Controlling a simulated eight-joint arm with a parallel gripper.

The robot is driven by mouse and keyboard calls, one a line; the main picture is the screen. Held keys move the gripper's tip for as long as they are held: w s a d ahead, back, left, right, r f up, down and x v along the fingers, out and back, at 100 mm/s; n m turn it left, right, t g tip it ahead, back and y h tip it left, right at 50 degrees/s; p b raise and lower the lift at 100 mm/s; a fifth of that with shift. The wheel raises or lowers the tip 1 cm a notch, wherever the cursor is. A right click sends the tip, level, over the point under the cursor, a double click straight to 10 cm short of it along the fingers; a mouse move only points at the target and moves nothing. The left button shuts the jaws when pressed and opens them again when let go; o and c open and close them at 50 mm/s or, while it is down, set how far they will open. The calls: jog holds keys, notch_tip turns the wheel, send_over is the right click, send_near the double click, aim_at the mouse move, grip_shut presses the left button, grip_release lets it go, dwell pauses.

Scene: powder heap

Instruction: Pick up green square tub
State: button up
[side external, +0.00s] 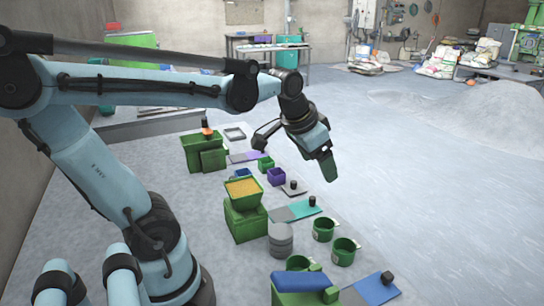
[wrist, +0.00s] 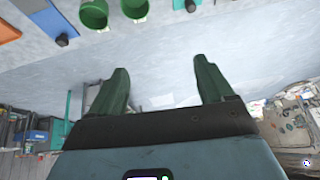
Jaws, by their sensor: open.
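A small green square tub (side external: 266,164) stands on the floor in the side external view, behind a purple square tub (side external: 276,177) and to the right of a blue one (side external: 242,174). My gripper (side external: 330,168) hangs in the air to the right of these tubs, apart from them, with its green fingers pointing down. In the wrist view my gripper (wrist: 160,72) has its two fingers spread wide with nothing between them. The green square tub cannot be made out in the wrist view.
Round green tubs (side external: 323,230) stand in front, also in the wrist view (wrist: 93,13). A green bin of yellow powder (side external: 243,191), a grey stack (side external: 280,240) and knobbed flat plates (side external: 376,288) are nearby. Right floor is open up to a grey heap (side external: 490,115).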

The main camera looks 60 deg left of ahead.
jog(key=w+a+r+g, duration=0.2)
jog(key=w+a, duration=0.2)
jog(key=a, duration=0.4)
jog(key=g+h, duration=0.1)
jog(key=g, duration=0.2)
send_over(266, 160)
jog(key=d, duration=0.2)
notch_tip(266, 160, down, 7)
jog(key=f, duration=0.6)
jog(key=shift+s+f, duration=0.25)
jog(key=shift+f, duration=0.15)
jog(key=shift+s+f, duration=0.2)
jog(key=shift+f, duration=2.5)
jog(key=c, duration=1)
jog(key=shift+r, duration=0.15)
jog(key=shift+c, duration=0.2)
